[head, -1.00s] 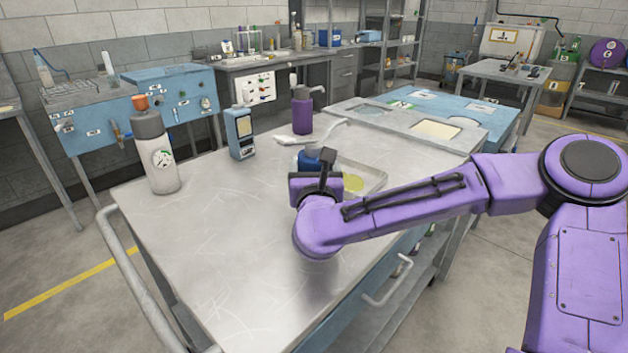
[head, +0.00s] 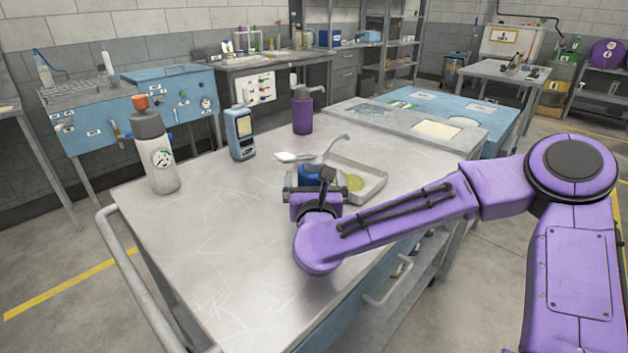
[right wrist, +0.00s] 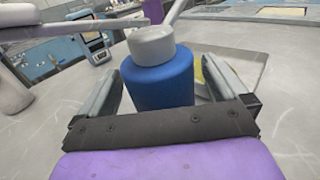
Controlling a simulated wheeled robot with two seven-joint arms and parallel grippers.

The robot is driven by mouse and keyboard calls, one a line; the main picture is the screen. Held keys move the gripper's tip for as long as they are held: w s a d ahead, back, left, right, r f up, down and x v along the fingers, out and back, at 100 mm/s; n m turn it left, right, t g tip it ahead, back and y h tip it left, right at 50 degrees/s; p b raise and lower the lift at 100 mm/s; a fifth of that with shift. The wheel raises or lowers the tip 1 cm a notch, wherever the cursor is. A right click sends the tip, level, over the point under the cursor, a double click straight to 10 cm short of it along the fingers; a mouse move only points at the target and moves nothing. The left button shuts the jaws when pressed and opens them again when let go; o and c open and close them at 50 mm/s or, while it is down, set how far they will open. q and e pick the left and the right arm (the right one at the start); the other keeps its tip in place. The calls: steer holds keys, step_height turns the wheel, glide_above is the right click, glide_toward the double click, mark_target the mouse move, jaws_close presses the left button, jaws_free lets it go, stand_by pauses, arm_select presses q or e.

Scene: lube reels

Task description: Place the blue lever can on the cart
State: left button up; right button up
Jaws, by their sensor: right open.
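The blue lever can (head: 309,174) is at the middle of the metal-topped cart (head: 225,235), beside a shallow tray. In the right wrist view the can (right wrist: 160,85) is upright, with a grey cap, a long lever to the left and a spout to the upper right. Its base is hidden behind my gripper. My right gripper (head: 314,190) is low over the cart top. In the right wrist view its fingers (right wrist: 163,88) are open on either side of the can, with a gap visible at each side. My left gripper is not in view.
A shallow tray (head: 372,192) with yellow fluid lies right behind the can. A grey bottle (head: 160,172), a blue handheld device (head: 240,145) and a purple pump bottle (head: 302,115) stand farther back. The cart's near left top is clear.

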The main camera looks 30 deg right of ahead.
steer(key=b+v, duration=0.2)
steer(key=v, duration=0.7)
steer(key=shift+s+a+f, duration=0.15)
steer(key=shift+s+a, duration=0.1)
steer(key=shift+s, duration=0.1)
steer(key=b, duration=0.3)
steer(key=s+b, duration=0.1)
steer(key=b, duration=0.2)
steer(key=shift+a+f, duration=0.2)
steer(key=shift+f, duration=0.2)
steer(key=shift+s+r+b, duration=0.1)
steer(key=shift+r+b, duration=0.05)
steer(key=shift+b, duration=0.35)
steer(key=shift+s+a+r, duration=0.15)
steer(key=shift+s+r, duration=0.05)
steer(key=shift+r, duration=0.15)
